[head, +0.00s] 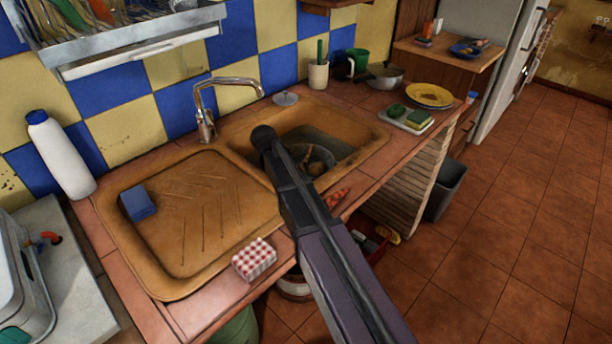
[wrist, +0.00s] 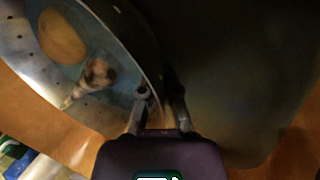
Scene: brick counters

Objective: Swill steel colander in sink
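The steel colander (head: 327,153) sits in the brown sink (head: 372,142), partly hidden behind my arm in the head view. In the wrist view the colander (wrist: 112,50) fills the left side, with its perforated wall showing. A round yellowish item (wrist: 62,38) and a smaller pale, dark-spotted item (wrist: 95,75) lie in it. My gripper (wrist: 161,93) has its two fingers apart, one on each side of the colander's rim. I cannot tell whether they touch it. In the head view my arm hides the gripper.
The faucet (head: 205,125) stands behind the sink. A blue sponge (head: 137,203) lies on the drainboard, and a checkered box (head: 254,259) is at the front edge. A white bottle (head: 62,155) stands left.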

